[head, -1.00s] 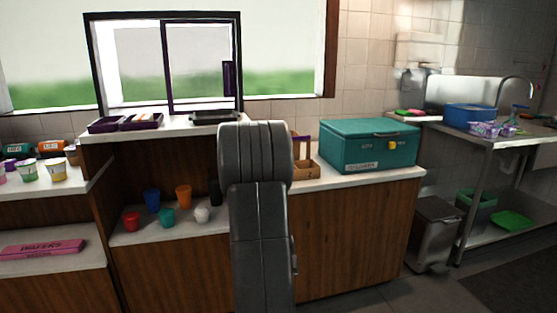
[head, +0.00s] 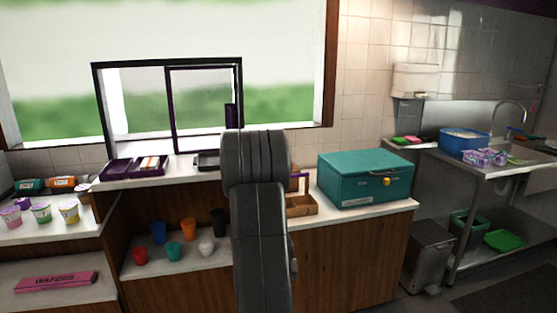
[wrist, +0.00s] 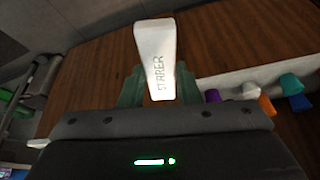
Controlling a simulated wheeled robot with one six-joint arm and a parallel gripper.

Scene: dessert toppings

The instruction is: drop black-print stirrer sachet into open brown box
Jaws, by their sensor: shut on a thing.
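The stirrer sachet (wrist: 156,58) is a white, narrow packet with black print. In the wrist view it stands between the two dark green fingers of my gripper (wrist: 158,88), which is shut on it, and it sticks out past the fingertips. In the head view my arm hides the gripper and the sachet. An open brown box (head: 308,206) with a purple upright part sits on the counter, just right of my arm, which covers its left side.
A closed teal cooler box (head: 365,180) stands right of the brown box. Several coloured cups (head: 188,229) stand on the lower shelf left of my arm. Dark trays (head: 148,166) lie on the ledge by the window. A steel sink table (head: 495,170) is at the right.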

